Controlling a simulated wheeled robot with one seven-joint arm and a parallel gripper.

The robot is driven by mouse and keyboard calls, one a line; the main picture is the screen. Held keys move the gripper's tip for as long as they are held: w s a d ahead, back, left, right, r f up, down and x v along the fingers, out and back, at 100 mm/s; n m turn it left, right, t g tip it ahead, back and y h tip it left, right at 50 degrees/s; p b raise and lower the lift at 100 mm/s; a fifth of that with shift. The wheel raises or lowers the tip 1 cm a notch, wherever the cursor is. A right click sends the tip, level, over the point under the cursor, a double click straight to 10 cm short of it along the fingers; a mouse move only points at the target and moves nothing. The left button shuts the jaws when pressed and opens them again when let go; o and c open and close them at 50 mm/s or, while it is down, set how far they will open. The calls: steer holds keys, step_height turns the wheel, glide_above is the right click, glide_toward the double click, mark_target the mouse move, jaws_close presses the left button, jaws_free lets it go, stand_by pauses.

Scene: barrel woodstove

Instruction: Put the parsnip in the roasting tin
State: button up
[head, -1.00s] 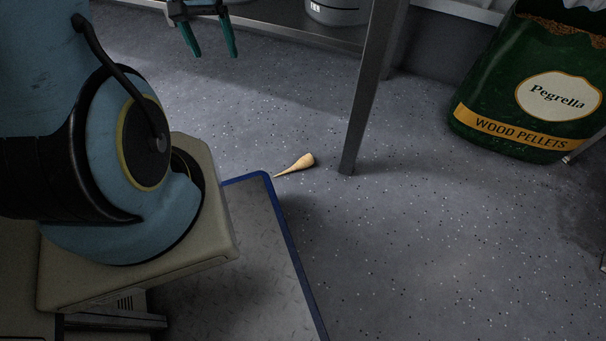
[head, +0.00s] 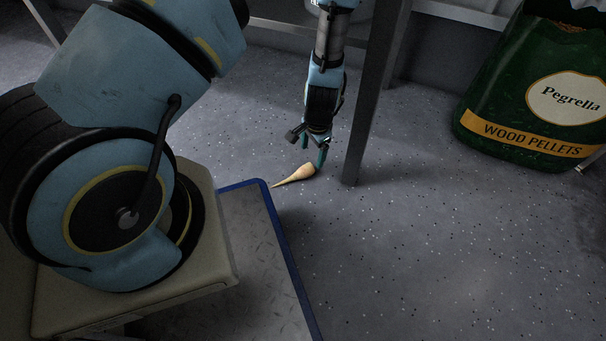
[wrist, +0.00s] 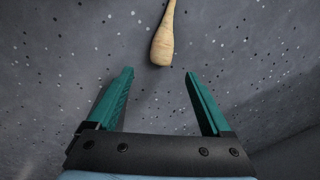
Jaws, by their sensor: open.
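The parsnip (head: 297,175) is pale tan and lies on the speckled grey floor, near the corner of a blue-edged plate, with its thick end toward the table leg. In the wrist view the parsnip (wrist: 163,42) lies ahead of the fingertips, roughly centred between their lines, its thick end nearest. My gripper (head: 313,158) points down just behind the thick end in the head view. Its teal fingers stand apart with nothing between them, as the wrist view shows my gripper (wrist: 160,75). No roasting tin can be made out in these frames.
A metal table leg (head: 376,95) stands close to the right of my gripper. A green wood pellets bag (head: 540,90) stands at the upper right. The blue-edged plate (head: 252,240) lies at the lower middle. The floor to the right is clear.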

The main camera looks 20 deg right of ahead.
mark_target(310, 166)
steer(key=f+b, duration=0.1)
steer(key=f, duration=0.2)
steer(key=f+b, duration=0.2)
steer(key=w+f+b, duration=0.1)
steer(key=f+b, duration=0.1)
steer(key=f, duration=0.1)
steer(key=shift+a+f, duration=0.15)
steer(key=shift+f, duration=0.2)
jaws_close()
stand_by(0.4)
